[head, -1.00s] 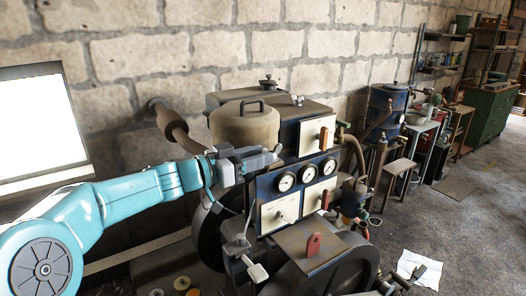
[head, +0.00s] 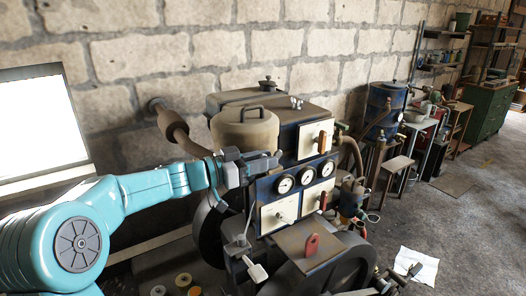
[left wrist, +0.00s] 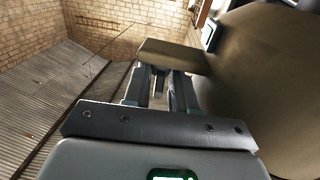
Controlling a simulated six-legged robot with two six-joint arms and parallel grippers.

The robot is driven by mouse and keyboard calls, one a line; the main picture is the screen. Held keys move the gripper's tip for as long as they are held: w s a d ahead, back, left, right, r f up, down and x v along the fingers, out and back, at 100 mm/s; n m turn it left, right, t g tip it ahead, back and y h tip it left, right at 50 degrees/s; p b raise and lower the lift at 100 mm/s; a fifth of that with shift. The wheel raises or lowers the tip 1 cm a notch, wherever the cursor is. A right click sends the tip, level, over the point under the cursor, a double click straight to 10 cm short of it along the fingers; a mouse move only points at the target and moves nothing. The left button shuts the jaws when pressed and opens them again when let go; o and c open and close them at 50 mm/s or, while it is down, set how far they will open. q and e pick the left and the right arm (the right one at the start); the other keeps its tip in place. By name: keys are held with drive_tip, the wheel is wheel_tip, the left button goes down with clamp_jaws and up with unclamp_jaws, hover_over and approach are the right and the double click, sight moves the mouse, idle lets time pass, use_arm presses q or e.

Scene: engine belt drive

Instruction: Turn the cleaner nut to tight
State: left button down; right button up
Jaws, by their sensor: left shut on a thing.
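The air cleaner is the round tan drum (head: 245,138) with a handle on top, at the left of the engine. My left gripper (head: 272,158) is at the drum's lower right side, in front of the engine. In the left wrist view, the drum (left wrist: 265,90) fills the right side. A tan bar (left wrist: 172,55) lies across the tips of my left gripper (left wrist: 160,80), which is shut on it. I take this bar for the cleaner nut; in the head view the gripper hides it. My right gripper is not in view.
The engine front carries round gauges (head: 305,176) and pale panels, one with a red-brown lever (head: 322,142). A red lever (head: 312,244) stands on the lower cover. A pipe (head: 175,125) runs to the wall left of the drum. A paper sheet (head: 418,266) lies on the floor.

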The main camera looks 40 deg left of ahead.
use_arm(q)
drive_tip(key=shift+a+r, duration=0.1)
drive_tip(key=shift+r, duration=0.1)
drive_tip(key=shift+f, duration=0.1)
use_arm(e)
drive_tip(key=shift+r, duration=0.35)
use_arm(q)
drive_tip(key=c, duration=1.2)
unclamp_jaws()
drive_tip(key=shift+s, duration=0.25)
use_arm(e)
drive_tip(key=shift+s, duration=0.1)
use_arm(q)
drive_tip(key=b+v, duration=0.3)
drive_tip(key=v, duration=1.3)
drive_tip(key=shift+a, duration=0.2)
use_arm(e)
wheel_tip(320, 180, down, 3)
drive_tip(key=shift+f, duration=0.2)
